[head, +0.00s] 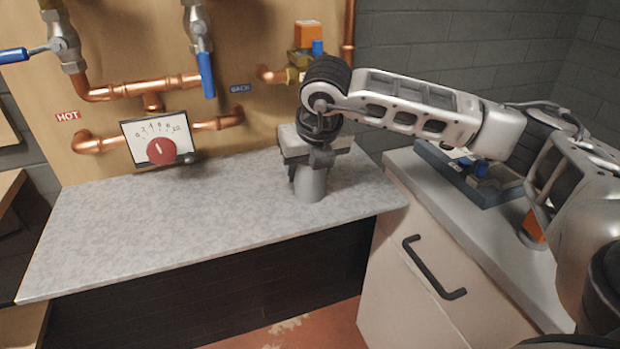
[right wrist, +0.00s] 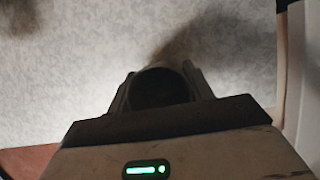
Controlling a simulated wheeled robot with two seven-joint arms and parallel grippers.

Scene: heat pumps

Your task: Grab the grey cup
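The grey cup (head: 311,185) is upright at the right part of the grey speckled worktop (head: 130,225). I cannot tell whether its base touches the top. My right gripper (head: 312,160) points down over the cup, with a finger on each side of its upper part. In the right wrist view, the cup's dark opening (right wrist: 160,88) lies between the two fingers, with no clear gap on either side. My right gripper looks shut on the cup. The fingers hide much of the cup's rim and sides. My left gripper is in neither view.
A wooden panel with copper pipes, valves and a dial with a red knob (head: 161,151) stands behind the worktop. A white cabinet (head: 415,290) with a dark handle stands at right, with a blue tray (head: 470,185) on top. The worktop left of the cup is clear.

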